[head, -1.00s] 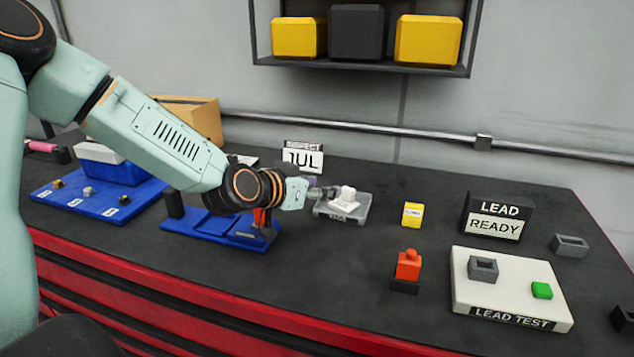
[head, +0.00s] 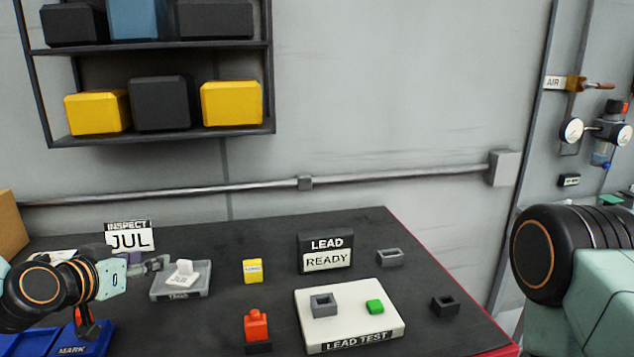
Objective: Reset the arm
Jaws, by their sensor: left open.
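My left arm comes in from the left, and its left gripper (head: 152,265) is open beside a small clear tray (head: 180,292).
A LEAD TEST board (head: 350,334) holds a grey socket and a green button. A LEAD READY sign (head: 325,254), a yellow block (head: 252,271) and a red-orange piece (head: 256,326) stand nearby. A blue MARK fixture (head: 95,342) is at lower left.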

